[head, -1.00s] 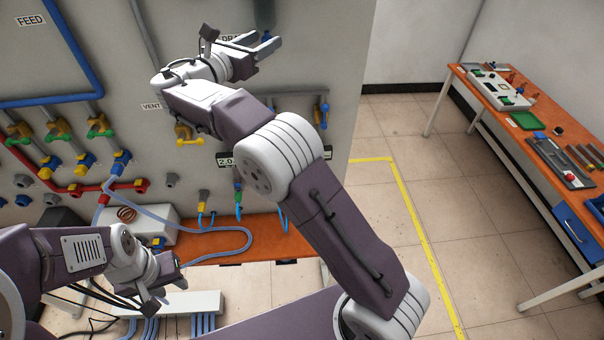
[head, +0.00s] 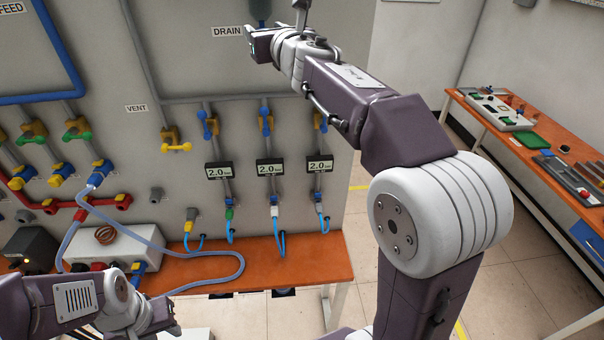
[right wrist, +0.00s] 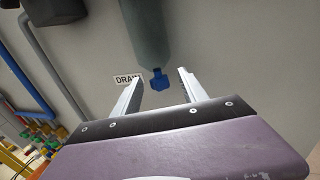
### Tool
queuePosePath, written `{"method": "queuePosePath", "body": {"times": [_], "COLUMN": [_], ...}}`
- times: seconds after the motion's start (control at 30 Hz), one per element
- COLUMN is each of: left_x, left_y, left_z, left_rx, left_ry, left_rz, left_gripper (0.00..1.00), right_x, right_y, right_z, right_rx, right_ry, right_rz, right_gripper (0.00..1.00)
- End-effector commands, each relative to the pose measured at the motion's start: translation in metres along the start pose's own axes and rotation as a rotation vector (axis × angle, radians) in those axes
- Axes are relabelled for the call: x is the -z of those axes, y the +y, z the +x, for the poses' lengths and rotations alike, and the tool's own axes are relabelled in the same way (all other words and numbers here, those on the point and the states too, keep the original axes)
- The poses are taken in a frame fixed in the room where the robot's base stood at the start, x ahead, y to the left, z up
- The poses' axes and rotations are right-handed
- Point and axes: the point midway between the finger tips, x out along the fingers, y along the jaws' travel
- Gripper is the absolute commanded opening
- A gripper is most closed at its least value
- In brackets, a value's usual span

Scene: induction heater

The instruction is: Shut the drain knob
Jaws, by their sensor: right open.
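The drain knob (right wrist: 158,82) is small and blue, at the lower end of a grey cylinder (right wrist: 148,30) on the panel. In the right wrist view it shows beside the DRAIN label (right wrist: 128,78), between and beyond the finger tips. My right gripper (right wrist: 157,88) is open, its two fingers apart and nothing seen between them touching. In the head view the right gripper (head: 252,42) is just below the grey cylinder (head: 260,9), which the top edge cuts off; the knob is mostly hidden there. My left gripper (head: 168,322) is low at the left, its jaws unclear.
Below the label, blue-handled valves (head: 209,122) and black gauges (head: 270,169) line the panel. A yellow vent valve (head: 172,140) is at left. An orange bench (head: 300,262) with hoses and a white box (head: 118,242) stands beneath. A workbench (head: 470,98) stands at right.

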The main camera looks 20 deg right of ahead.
Motion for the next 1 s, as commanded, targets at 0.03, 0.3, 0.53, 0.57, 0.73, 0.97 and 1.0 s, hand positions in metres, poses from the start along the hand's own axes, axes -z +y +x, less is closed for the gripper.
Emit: {"method": "queuePosePath", "body": {"times": [0.03,0.3,0.53,0.57,0.73,0.97,1.0], "left_x": [0.001,0.000,-0.002,-0.003,-0.005,-0.007,-0.008], "left_y": [0.000,0.000,0.000,-0.001,-0.001,-0.001,-0.002], "left_z": [-0.008,0.002,0.021,0.025,0.045,0.071,0.076], "left_rx": [0.000,0.000,0.000,0.000,0.000,0.000,0.000], "left_ry": [0.000,0.000,0.000,-0.001,0.000,0.000,0.000], "left_rz": [0.000,0.000,0.000,0.000,0.000,0.000,0.000], "left_gripper": [0.36,0.36,0.36,0.36,0.36,0.36,0.36], "right_x": [-0.004,-0.001,0.031,0.038,0.079,0.135,0.144], "right_y": [-0.005,-0.007,-0.012,-0.013,-0.018,-0.025,-0.026], "right_z": [0.000,-0.058,-0.088,-0.087,-0.081,-0.077,-0.076], "right_rx": [-0.034,-0.086,-0.073,-0.068,-0.032,0.027,0.038], "right_ry": [0.002,-0.004,0.022,0.028,0.064,0.112,0.120], "right_rz": [0.001,0.001,0.092,0.122,0.290,0.505,0.541], "right_gripper": [0.50,0.50,0.50,0.50,0.50,0.50,0.50]}}
